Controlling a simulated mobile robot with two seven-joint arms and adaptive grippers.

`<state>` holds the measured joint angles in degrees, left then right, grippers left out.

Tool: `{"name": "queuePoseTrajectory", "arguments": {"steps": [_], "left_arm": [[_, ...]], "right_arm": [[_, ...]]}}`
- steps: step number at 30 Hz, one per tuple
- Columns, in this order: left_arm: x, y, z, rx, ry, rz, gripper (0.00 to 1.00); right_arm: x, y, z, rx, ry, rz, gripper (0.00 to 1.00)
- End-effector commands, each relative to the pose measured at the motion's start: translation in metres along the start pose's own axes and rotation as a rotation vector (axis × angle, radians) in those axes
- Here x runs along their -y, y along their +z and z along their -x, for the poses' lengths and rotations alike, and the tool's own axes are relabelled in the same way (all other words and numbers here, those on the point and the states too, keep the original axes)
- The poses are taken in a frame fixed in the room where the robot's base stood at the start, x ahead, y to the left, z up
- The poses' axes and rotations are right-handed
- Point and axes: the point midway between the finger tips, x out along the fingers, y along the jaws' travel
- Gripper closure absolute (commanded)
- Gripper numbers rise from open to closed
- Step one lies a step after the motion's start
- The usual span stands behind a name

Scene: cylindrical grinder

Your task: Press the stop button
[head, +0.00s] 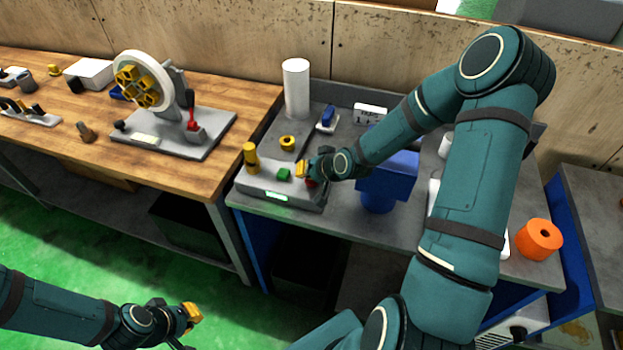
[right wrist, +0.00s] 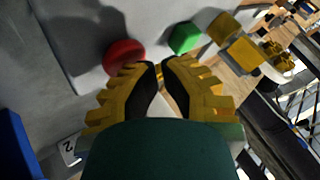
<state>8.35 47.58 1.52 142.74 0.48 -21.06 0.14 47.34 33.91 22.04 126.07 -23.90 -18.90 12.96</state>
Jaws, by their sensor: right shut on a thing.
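The control box (head: 262,192) is grey, with a lit green display on its front, and stands at the left end of the grey table. The red button, the stop button (right wrist: 125,56), is on it, largely hidden by my right gripper in the head view. A green button (head: 284,174) sits beside it; it also shows in the right wrist view (right wrist: 185,38). My right gripper (right wrist: 160,66) is shut, its tips right beside the red button; I cannot make out what is between them or whether they touch the button. My left gripper (head: 190,318) is low over the green floor, its opening unclear.
A yellow post (head: 250,157) rises from the box's left end. A yellow ring (head: 287,142) and a white cylinder (head: 296,88) stand behind. A blue machine part (head: 388,178) is close right of my right gripper. An orange roll (head: 539,239) is farther right. A wooden bench (head: 213,95) stands left.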

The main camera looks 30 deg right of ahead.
Motion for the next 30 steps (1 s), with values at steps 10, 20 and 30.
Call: {"name": "queuePoseTrajectory", "arguments": {"steps": [10,20,30], "left_arm": [[0.002,0.001,-0.004,0.0,0.0,0.0,1.0],[0.001,0.001,-0.004,0.0,0.0,0.0,1.0],[-0.003,-0.001,0.007,0.0,0.0,0.0,1.0]], "right_arm": [[-0.007,0.004,-0.003,0.004,0.007,-0.006,1.0],[-0.008,0.005,-0.003,0.004,0.009,-0.008,1.0],[-0.003,-0.005,0.008,0.001,0.01,-0.007,1.0]]}}
